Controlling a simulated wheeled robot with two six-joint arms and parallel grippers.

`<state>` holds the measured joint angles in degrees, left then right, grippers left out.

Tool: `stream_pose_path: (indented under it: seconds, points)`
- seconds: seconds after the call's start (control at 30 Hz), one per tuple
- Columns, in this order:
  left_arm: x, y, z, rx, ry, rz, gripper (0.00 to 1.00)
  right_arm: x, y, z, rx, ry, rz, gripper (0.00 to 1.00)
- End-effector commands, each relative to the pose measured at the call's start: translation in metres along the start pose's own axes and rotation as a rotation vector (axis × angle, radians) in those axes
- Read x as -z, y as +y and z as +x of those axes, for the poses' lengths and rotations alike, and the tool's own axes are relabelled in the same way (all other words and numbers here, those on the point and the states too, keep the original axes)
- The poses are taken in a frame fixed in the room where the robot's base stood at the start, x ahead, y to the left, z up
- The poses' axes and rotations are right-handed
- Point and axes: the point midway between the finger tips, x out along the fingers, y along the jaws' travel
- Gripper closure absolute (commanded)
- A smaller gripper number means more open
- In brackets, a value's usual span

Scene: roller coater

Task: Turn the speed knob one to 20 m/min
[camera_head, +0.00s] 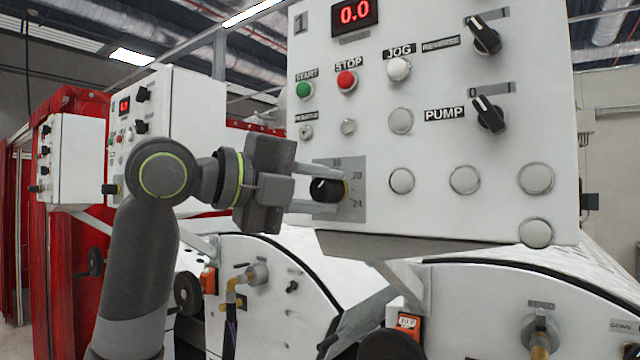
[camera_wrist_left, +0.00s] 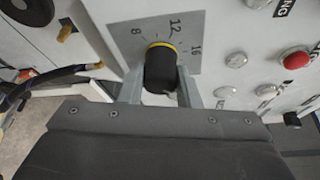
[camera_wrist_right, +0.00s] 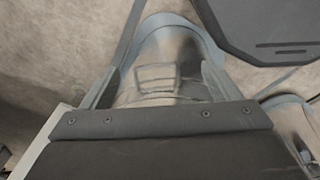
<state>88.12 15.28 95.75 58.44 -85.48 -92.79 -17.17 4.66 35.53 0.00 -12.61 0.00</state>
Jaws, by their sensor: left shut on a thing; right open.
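The black speed knob (camera_head: 327,190) sits on a grey scale plate (camera_head: 352,205) at the lower left of the white control panel numbered 1.
The panel's red display (camera_head: 355,12) reads 0.0. Green start (camera_head: 304,90), red stop (camera_head: 347,81) and white jog (camera_head: 399,69) buttons sit above the knob. Two black switches (camera_head: 488,114) are at the right. Similar panels (camera_head: 172,120) stand at the left.

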Motion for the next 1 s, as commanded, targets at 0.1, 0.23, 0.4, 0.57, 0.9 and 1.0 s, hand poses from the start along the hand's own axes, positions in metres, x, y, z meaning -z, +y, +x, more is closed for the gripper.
stream_pose_path:
  seconds: [0.1,0.23,0.4,0.57,0.9,1.0]
  points:
    - [0.0002,-0.0010,0.0001,-0.037,0.001,0.086,0.93,0.0004,0.0003,-0.0036,0.000,0.000,0.000,0.17]
    - [0.0001,-0.0003,0.0002,-0.071,0.000,0.166,0.93,0.0006,0.0004,-0.0056,0.000,0.000,0.000,0.17]
    - [0.0003,0.0003,0.0002,-0.102,0.001,0.241,0.93,0.0008,0.0005,-0.0073,0.000,0.000,0.000,0.17]
    - [0.0002,0.0006,0.0003,-0.120,0.000,0.284,0.93,0.0008,0.0005,-0.0081,0.000,0.000,0.000,0.17]
    - [0.0002,0.0013,0.0004,-0.130,0.000,0.306,0.93,0.0008,0.0000,-0.0084,0.001,0.000,0.000,0.17]
    - [0.0002,0.0013,0.0004,-0.130,0.000,0.305,0.93,0.0007,-0.0005,-0.0084,0.002,0.000,0.001,0.17]
